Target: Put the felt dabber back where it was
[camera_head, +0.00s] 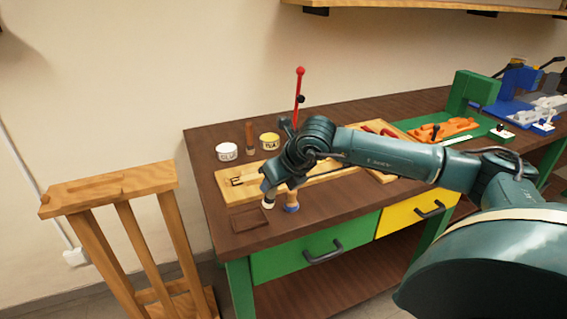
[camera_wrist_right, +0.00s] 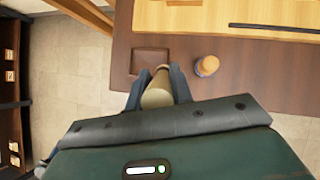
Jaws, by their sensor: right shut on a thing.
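My right gripper (camera_head: 268,192) is shut on a pale cylindrical tool, likely the felt dabber (camera_head: 267,203). It hangs over the near left part of the brown workbench, by the dark leather-coloured square (camera_head: 248,219). In the right wrist view, the beige dabber (camera_wrist_right: 156,93) sits between the fingers of my right gripper (camera_wrist_right: 158,80), and the square (camera_wrist_right: 150,62) lies just past them. Whether the dabber touches the bench is unclear. A blue-and-wood piece (camera_head: 291,203) stands beside it on the bench; its round top also shows in the wrist view (camera_wrist_right: 207,66). My left gripper is out of view.
A white jar (camera_head: 227,152), a yellow jar (camera_head: 269,140) and a brown upright peg (camera_head: 250,135) stand behind a pale wooden board (camera_head: 235,182). A red-knobbed lever (camera_head: 299,85) rises behind my arm. A wooden stand (camera_head: 110,190) is left of the bench.

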